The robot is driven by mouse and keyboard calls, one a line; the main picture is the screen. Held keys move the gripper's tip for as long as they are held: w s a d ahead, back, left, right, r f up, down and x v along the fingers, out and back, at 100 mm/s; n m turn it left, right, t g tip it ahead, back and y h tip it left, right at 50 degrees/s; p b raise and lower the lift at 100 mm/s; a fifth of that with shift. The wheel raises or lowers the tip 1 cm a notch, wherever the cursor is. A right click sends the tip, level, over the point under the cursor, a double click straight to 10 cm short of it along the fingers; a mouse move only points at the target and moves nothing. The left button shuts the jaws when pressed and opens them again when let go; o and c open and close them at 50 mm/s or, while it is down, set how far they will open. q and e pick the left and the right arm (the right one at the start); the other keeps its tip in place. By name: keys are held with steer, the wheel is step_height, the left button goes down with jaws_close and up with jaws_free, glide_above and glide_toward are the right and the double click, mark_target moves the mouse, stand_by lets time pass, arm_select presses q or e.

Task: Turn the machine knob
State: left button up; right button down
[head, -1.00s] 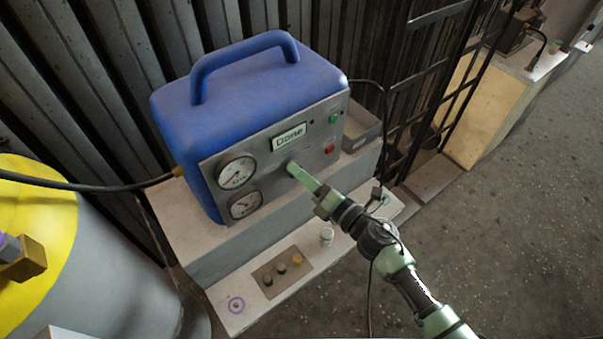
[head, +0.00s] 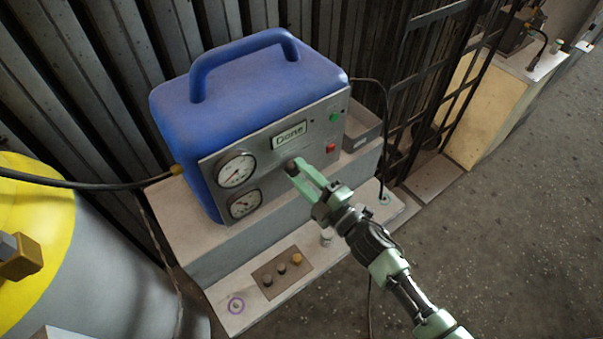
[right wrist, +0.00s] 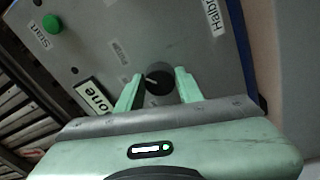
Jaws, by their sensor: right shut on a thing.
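The machine is a blue case (head: 250,90) with a grey front panel. Its dark round knob (head: 291,167) sits on the panel below the "Done" display (head: 289,135) and right of two gauges. My right gripper (head: 303,180) reaches it from the lower right and is shut on the knob. In the right wrist view, the knob (right wrist: 158,78) sits between the two green fingers (right wrist: 157,84), with a pale pointer mark on its face. The fingers partly cover the knob in the head view. My left gripper is not in view.
A green start button (head: 334,117) and a red button (head: 331,148) are on the panel's right side. A lower ledge bears a small control plate (head: 281,272). A yellow-topped tank (head: 30,220) stands at left. A black lattice rack (head: 430,90) stands at right; floor is clear beyond.

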steer(key=shift+f+m, duration=0.1)
steer(key=shift+m, duration=0.8)
steer(key=c, duration=0.9)
jaws_free()
steer(key=b+v, duration=0.2)
steer(key=v, duration=0.6)
steer(key=shift+a, duration=0.1)
